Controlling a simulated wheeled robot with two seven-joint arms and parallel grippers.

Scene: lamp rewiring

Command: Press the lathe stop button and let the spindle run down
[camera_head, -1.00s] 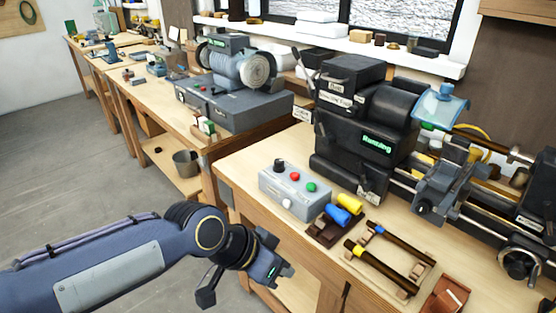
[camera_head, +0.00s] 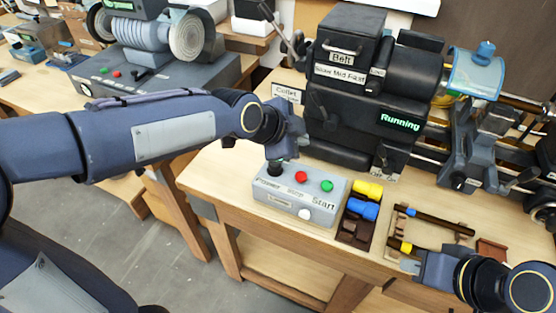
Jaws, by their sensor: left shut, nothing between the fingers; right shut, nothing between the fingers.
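The lathe (camera_head: 352,125) stands on the bench with a green lit "Running" sign (camera_head: 401,122). In front of it is a grey control box (camera_head: 290,205) with a red button (camera_head: 300,176), a green button (camera_head: 327,185) by the word "Start", a black knob (camera_head: 274,168) and a white button (camera_head: 304,214). My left gripper (camera_head: 276,152) is shut and empty, just above or behind the black knob, left of the red button; I cannot tell if it touches. My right gripper (camera_head: 411,265) is shut and empty at the bench's front, right of the box.
Yellow (camera_head: 368,189) and blue (camera_head: 362,209) handled pieces sit in a dark holder (camera_head: 355,232) right of the box. A rack with dark rods (camera_head: 440,222) lies further right. A bench grinder (camera_head: 150,45) stands on the left bench.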

